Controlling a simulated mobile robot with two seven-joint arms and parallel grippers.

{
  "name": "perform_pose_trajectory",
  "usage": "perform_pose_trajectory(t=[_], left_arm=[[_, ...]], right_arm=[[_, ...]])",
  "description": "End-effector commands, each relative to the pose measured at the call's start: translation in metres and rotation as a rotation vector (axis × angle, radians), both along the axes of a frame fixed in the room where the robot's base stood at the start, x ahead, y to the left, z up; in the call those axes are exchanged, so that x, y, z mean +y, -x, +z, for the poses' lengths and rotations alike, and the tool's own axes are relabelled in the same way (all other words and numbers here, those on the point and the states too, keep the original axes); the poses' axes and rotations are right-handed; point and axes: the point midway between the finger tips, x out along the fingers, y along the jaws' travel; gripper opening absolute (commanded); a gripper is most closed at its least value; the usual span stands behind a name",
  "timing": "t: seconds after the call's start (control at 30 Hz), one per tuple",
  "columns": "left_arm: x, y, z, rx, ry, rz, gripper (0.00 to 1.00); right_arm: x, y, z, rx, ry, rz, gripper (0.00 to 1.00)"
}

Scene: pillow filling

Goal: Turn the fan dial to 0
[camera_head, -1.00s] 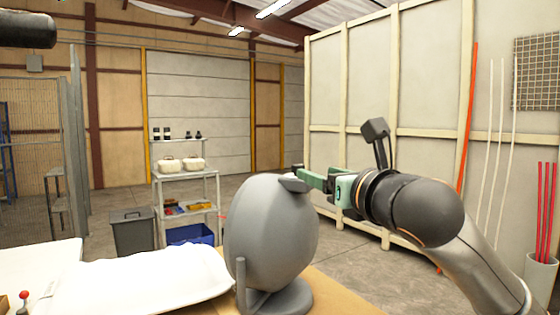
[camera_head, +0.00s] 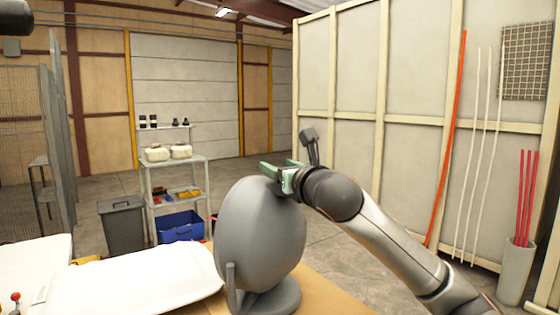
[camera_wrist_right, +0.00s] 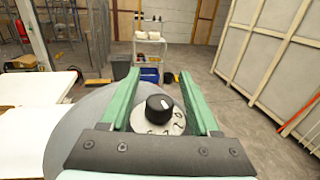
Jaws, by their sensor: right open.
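The grey fan (camera_head: 258,230) stands on the table with its rounded housing toward me in the head view. In the right wrist view, the fan's black dial knob (camera_wrist_right: 158,106) sits on a pale disc with numbers (camera_wrist_right: 168,124), partly hidden by the gripper body. My right gripper (camera_head: 278,170) is at the top of the fan. In the right wrist view its green fingers (camera_wrist_right: 158,92) are open, one on each side of the knob, with gaps between. My left gripper is not in view; only a dark part of my left arm shows at the top left.
A white pillow (camera_head: 135,280) lies on the table left of the fan. Behind the table stand a grey bin (camera_head: 122,226), a shelf rack (camera_head: 180,160) and a blue crate (camera_head: 182,227). A bucket with red rods (camera_head: 516,270) stands at far right.

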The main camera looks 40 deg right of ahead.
Motion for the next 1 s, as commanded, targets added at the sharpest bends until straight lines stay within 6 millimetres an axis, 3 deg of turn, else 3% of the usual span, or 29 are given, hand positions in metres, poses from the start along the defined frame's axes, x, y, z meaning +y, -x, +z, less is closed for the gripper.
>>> perform_pose_trajectory(t=[0.27, 0.8, 1.0], left_arm=[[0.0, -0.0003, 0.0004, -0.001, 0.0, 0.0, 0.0], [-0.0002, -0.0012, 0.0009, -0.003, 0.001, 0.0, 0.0], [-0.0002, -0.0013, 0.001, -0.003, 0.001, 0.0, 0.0]], right_arm=[[0.0, -0.0014, -0.0003, -0.001, 0.0, 0.001, 0.62], [0.0, -0.001, -0.0002, 0.0, 0.0, 0.001, 0.02], [0.0001, -0.0011, -0.0002, 0.0, 0.0, 0.001, 0.0]])
